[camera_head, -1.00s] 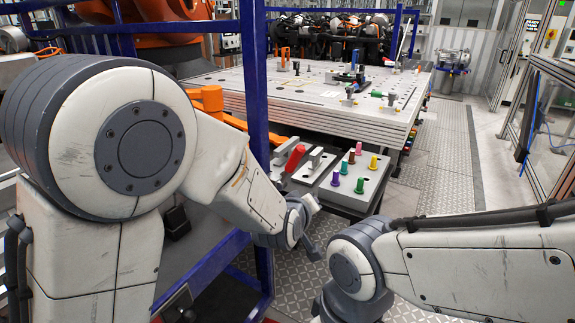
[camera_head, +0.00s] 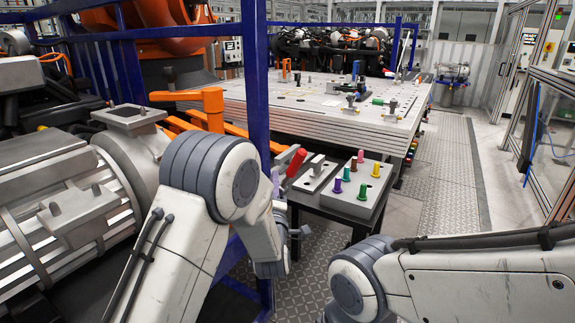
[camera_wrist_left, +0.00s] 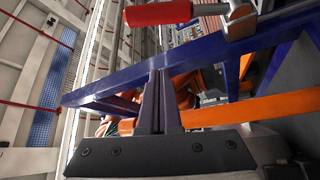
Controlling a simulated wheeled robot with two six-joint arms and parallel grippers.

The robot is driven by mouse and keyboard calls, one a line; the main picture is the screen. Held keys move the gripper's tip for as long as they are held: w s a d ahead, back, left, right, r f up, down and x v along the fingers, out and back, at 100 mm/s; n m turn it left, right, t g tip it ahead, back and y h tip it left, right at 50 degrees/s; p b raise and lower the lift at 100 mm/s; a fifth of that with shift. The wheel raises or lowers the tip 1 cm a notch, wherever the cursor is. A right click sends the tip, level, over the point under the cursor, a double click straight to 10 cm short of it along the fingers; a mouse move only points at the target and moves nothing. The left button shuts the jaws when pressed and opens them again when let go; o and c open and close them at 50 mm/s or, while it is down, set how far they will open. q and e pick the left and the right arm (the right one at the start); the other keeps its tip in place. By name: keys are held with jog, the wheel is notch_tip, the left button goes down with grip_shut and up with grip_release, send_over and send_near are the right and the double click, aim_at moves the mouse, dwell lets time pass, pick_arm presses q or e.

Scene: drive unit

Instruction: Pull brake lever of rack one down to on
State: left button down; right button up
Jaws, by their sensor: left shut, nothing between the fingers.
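A red-handled lever (camera_head: 296,162) with a metal shaft stands beyond my left arm, near the blue post. I take it for the brake lever, though no label shows. In the left wrist view a red grip on a metal shaft (camera_wrist_left: 158,12) crosses the top, past the fingertips. My left gripper (camera_wrist_left: 158,75) is shut and empty, with a gap between its tips and the red grip. In the head view its wrist end (camera_head: 290,228) is partly hidden behind my forearm. My right forearm shows at lower right; its gripper is out of frame.
A blue post (camera_head: 256,75) stands close beyond my left arm. An orange bracket (camera_head: 206,105) and a large grey motor unit (camera_head: 65,190) are at left. A tray with several coloured pegs (camera_head: 358,203) stands right of the lever. The plated floor (camera_head: 452,170) at right is clear.

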pick_arm(q)
jog(key=shift+w, duration=0.1)
notch_tip(320, 180, up, 3)
jog(key=p, duration=0.3)
send_over(292, 172)
jog(key=a, duration=0.5)
jog(key=d+f, duration=0.1)
jog(key=d, duration=0.1)
jog(key=s+d+f, duration=0.1)
jog(key=shift+d+f+p, duration=0.15)
jog(key=shift+d+p, duration=0.2)
jog(key=shift+p, duration=0.05)
pick_arm(e)
notch_tip(292, 172, up, 4)
jog(key=shift+f, duration=0.1)
